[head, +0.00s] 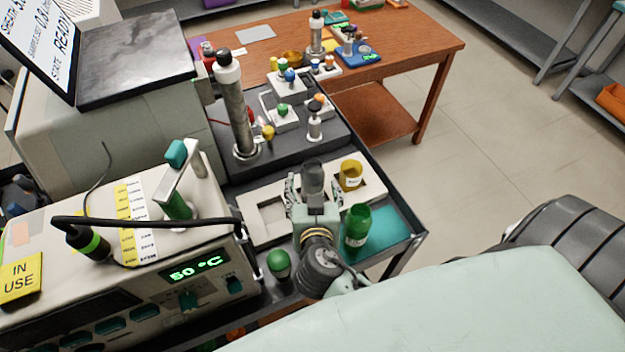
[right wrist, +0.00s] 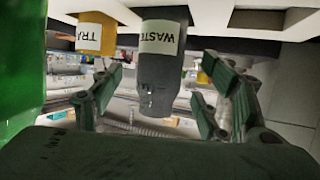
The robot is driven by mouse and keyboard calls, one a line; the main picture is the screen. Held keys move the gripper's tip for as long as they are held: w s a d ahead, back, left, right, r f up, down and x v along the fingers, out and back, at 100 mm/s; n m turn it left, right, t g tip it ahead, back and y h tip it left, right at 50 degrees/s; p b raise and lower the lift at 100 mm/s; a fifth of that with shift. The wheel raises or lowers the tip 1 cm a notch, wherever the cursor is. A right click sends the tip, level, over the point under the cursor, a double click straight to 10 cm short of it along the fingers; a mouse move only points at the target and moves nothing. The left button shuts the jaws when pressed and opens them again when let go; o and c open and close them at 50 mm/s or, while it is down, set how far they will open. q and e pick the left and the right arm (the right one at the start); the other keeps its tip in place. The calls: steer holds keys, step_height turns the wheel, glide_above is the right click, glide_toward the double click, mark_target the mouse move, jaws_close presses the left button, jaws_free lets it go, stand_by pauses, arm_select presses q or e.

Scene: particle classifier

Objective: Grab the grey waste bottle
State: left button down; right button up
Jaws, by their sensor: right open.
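The grey waste bottle (head: 313,176) stands in the pale rack (head: 266,217) on the cart in the head view. In the right wrist view it is the dark bottle (right wrist: 162,72) with a white label reading "WASTE", seen upside down. My right gripper (head: 313,190) is open, with one finger on each side of the bottle. The right wrist view shows its fingers (right wrist: 160,88) spread with visible gaps beside the bottle. The bottle's lower part is hidden in the head view. My left gripper is not in view.
A yellow bottle (head: 351,174) stands close right of the grey one. An open green bottle (head: 357,226) stands near my right wrist. A green-capped item (head: 279,264) is left of my wrist. A tall metal cylinder (head: 238,110) stands behind. Instrument (head: 195,275) is at left.

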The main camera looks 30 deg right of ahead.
steer(key=shift+x, duration=1.5)
steer(key=shift+c, duration=0.3)
steer(key=c, duration=1.3)
